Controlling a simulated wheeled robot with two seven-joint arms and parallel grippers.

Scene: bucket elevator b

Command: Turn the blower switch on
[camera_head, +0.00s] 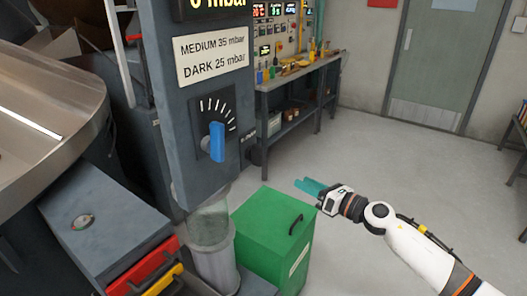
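A blue knob (217,141) stands upright on a dark dial plate with white scale marks, on the front of a grey machine column (180,112). No switch with a readable blower label shows, so I cannot tell whether this knob is the blower switch. A display (213,5) above, cut off by the top edge, reads 0 mbar. My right gripper (308,186), with teal fingers, is in the air right of the knob and lower in the picture, apart from it. Its finger gap is not clear. My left gripper is not in view.
A green lidded box (268,236) with a black handle stands below the column, beside a clear-walled cylinder (212,250). A sign (211,54) reads MEDIUM 35 mbar, DARK 25 mbar. A metal pan (50,120) is at left. A workbench (300,72) stands behind. Floor at right is mostly clear.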

